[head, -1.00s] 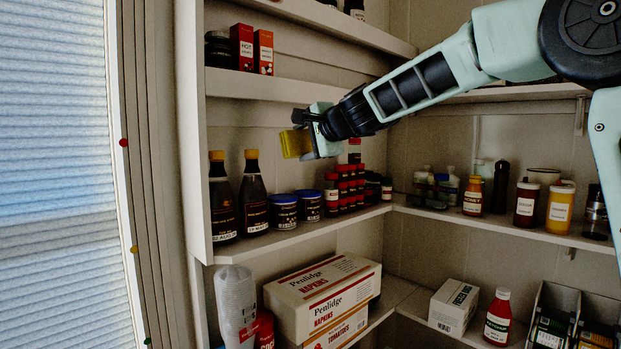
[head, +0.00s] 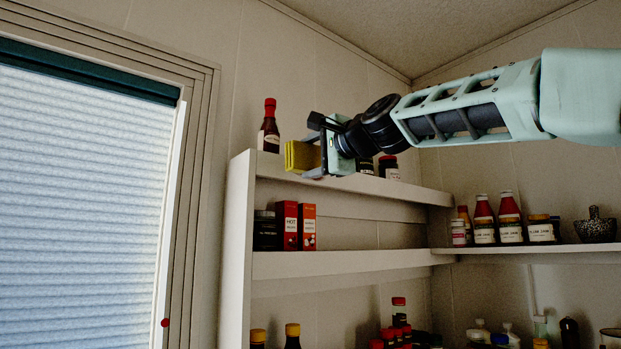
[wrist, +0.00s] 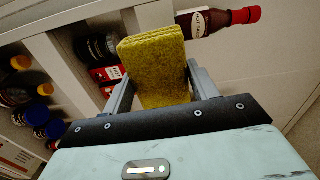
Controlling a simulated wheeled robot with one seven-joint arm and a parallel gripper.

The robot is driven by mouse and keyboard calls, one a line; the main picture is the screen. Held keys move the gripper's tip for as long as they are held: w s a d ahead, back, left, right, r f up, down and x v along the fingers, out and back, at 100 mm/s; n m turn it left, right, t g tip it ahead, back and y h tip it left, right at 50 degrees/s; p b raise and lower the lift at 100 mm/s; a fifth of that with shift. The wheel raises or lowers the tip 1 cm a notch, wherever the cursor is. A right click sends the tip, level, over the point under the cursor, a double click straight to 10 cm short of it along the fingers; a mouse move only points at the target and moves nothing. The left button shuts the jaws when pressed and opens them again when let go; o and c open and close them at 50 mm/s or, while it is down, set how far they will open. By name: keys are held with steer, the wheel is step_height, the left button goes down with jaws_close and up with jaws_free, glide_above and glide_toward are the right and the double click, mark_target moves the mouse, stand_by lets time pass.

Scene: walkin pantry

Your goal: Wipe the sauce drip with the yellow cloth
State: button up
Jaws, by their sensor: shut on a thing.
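The yellow cloth (head: 303,155) is a folded pad held between the fingers of my gripper (head: 318,157), at the level of the top shelf. In the wrist view the cloth (wrist: 155,65) stands out between the two fingers of my gripper (wrist: 158,85), which is shut on it. A sauce bottle with a red cap (head: 269,128) stands on the top shelf just left of the cloth; it also shows in the wrist view (wrist: 222,20). I cannot make out a sauce drip in either view; the cloth and gripper hide part of the shelf edge.
The top shelf (head: 400,190) also holds dark jars (head: 388,167) behind my gripper. Red boxes (head: 307,225) and a dark jar stand on the shelf below. Red-capped bottles (head: 484,218) and a mortar (head: 596,227) stand on the right shelf. A window (head: 80,200) is at left.

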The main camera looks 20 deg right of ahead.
mark_target(283, 167)
steer(key=shift+p+x, duration=0.85)
steer(key=shift+x, duration=2.15)
steer(key=shift+p+x, duration=0.45)
steer(key=shift+x, duration=0.5)
steer(key=shift+w+d+b, duration=0.2)
steer(key=shift+d+b, duration=0.25)
steer(key=shift+d, duration=0.4)
steer(key=shift+w+d+b, duration=0.25)
steer(key=shift+d+b, duration=0.15)
steer(key=shift+d, duration=0.45)
